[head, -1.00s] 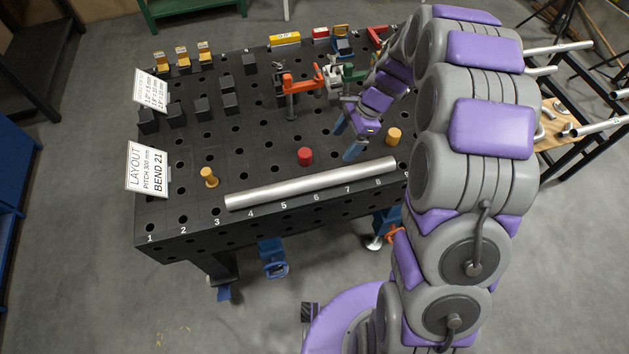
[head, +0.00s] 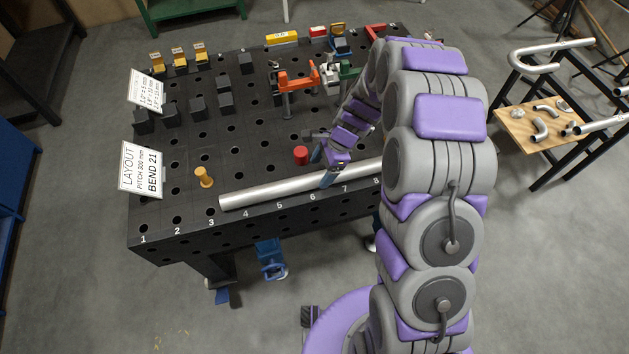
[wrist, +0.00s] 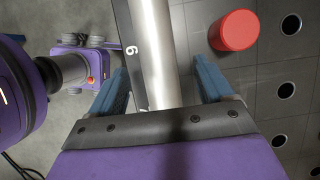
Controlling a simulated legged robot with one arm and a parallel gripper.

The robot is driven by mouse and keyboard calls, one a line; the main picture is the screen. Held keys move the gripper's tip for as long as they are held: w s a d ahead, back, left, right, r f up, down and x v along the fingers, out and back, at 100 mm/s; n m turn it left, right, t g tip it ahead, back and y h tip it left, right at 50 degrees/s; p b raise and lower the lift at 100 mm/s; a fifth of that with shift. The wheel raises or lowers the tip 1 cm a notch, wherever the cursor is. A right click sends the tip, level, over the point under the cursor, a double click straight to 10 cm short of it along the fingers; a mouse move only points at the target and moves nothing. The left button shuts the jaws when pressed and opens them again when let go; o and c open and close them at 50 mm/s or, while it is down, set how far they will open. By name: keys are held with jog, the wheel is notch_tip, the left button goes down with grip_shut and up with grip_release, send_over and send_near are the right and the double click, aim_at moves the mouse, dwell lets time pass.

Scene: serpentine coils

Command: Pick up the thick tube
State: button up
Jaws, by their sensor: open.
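The thick tube (head: 270,188) is a straight silver metal pipe lying along the front edge of the black perforated table, above the printed numbers. My gripper (head: 322,168) is at the tube, left of its middle-right part, with blue fingers pointing down. In the wrist view the tube (wrist: 157,50) runs between the two spread blue fingers of my gripper (wrist: 160,90), with gaps on both sides. The gripper is open and holds nothing. My arm hides the tube's right end in the head view.
A red cylinder (head: 301,155) stands just behind the tube, close to my gripper; it also shows in the wrist view (wrist: 235,31). Orange clamps (head: 297,76) and black blocks stand farther back. A layout sign (head: 142,170) is at left.

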aim_at(314, 176)
jog(key=a+f, duration=0.2)
jog(key=s+a+f+b, duration=0.1)
jog(key=a+f, duration=0.1)
jog(key=shift+a+f, duration=0.1)
jog(key=shift+a, duration=0.2)
jog(key=shift+d+r, duration=0.2)
jog(key=shift+d, duration=0.85)
jog(key=shift+c, duration=0.6)
jog(key=shift+d, duration=0.3)
jog(key=shift+c, duration=1.5)
jog(key=shift+a+f, duration=0.1)
jog(key=shift+a, duration=0.9)
jog(key=c, duration=0.6)
jog(key=shift+d, duration=0.1)
jog(key=c, duration=0.3)
jog(key=shift+d, duration=0.5)
grip_shut()
